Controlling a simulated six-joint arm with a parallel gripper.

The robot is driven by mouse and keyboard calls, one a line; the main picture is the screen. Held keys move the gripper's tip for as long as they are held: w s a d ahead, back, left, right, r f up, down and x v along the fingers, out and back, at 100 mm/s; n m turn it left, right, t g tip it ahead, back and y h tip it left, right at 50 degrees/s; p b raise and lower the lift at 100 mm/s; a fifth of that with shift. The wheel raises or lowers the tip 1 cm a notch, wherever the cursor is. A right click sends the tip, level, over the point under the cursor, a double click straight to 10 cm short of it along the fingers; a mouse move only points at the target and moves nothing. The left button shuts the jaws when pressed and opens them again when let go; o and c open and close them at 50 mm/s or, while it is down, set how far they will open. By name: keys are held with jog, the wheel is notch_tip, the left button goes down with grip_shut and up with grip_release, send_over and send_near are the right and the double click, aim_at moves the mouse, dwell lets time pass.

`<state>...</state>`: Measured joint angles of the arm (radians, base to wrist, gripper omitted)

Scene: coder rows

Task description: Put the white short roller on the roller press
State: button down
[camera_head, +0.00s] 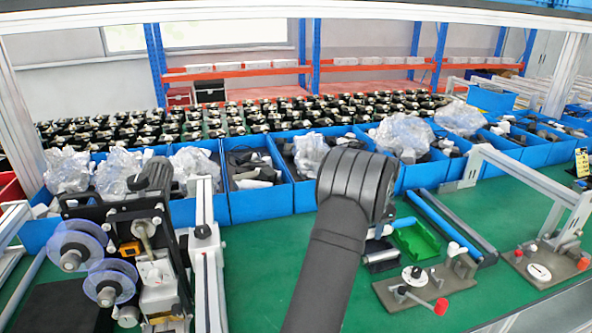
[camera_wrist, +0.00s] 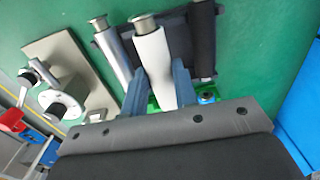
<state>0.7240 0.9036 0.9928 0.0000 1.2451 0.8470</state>
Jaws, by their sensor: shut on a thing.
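In the wrist view, my gripper (camera_wrist: 158,76) is shut on the white short roller (camera_wrist: 151,47), with one blue-grey finger on each side. The roller has a metal end cap at its far end. It overlaps a dark roller holder (camera_wrist: 179,21), between a silver roller (camera_wrist: 113,52) and a black roller (camera_wrist: 203,40). I cannot tell whether it is clear of the holder. In the head view, my arm hides the gripper and the white roller. A beige base plate with a round knob and red handle (camera_head: 428,284) stands right of my arm; whether it is the roller press is unclear.
A similar device (camera_head: 546,262) stands farther right. A green tray (camera_head: 415,240) and long blue and grey rods lie behind the nearer plate. Blue bins (camera_head: 258,205) line the back. A spool machine (camera_head: 118,265) stands at left.

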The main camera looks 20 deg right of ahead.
jog(key=shift+t, duration=0.4)
jog(key=shift+s+d, duration=2.3)
jog(key=shift+s, duration=0.75)
jog(key=shift+s+d, duration=2.35)
jog(key=shift+s, duration=0.65)
jog(key=shift+s+d, duration=2.3)
jog(key=shift+s, duration=0.75)
jog(key=shift+f, duration=0.15)
jog(key=shift+f, duration=0.7)
jog(key=shift+f, duration=0.35)
jog(key=shift+f, duration=0.1)
jog(key=shift+f, duration=0.3)
